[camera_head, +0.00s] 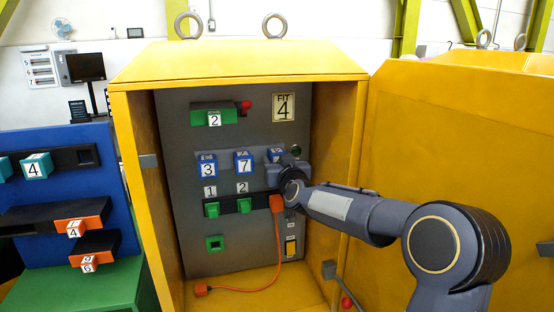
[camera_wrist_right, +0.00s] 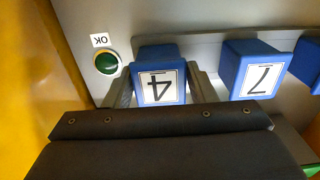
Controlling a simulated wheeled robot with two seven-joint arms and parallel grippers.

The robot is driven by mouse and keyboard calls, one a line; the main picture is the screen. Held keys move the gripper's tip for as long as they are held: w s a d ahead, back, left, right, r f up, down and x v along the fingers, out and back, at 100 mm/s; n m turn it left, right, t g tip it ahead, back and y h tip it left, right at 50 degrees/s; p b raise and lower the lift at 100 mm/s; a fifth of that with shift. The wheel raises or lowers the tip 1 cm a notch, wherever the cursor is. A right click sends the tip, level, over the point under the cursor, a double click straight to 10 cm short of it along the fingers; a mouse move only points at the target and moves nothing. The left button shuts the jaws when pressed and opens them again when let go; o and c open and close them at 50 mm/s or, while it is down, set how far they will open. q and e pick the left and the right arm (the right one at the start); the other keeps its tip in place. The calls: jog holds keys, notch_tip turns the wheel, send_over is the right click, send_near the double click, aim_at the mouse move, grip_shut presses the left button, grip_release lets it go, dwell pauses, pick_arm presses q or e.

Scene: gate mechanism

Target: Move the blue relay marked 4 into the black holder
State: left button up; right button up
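The blue relay marked 4 (camera_wrist_right: 159,84) shows upside down in the right wrist view, between the two fingers of my right gripper (camera_wrist_right: 160,72), which look pressed to its sides. In the head view the relay (camera_head: 275,154) is partly hidden behind my right gripper (camera_head: 285,165). It is in line with the blue relays marked 3 (camera_head: 208,168) and 7 (camera_head: 243,163) on the grey back panel. I cannot tell whether it is fully seated. My left gripper is out of view.
A green button marked OK (camera_wrist_right: 106,62) is beside the relay. Below are green plugs (camera_head: 211,209) and an orange plug (camera_head: 277,203) with a cable. The yellow cabinet's side wall (camera_head: 335,150) is close to my right arm. A plate reads FIT 4 (camera_head: 284,107).

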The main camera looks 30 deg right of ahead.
jog(key=c, duration=0.6)
jog(key=shift+s+a, duration=0.1)
jog(key=shift+s, duration=0.3)
jog(key=shift+b+v, duration=0.5)
jog(key=shift+v, duration=1.95)
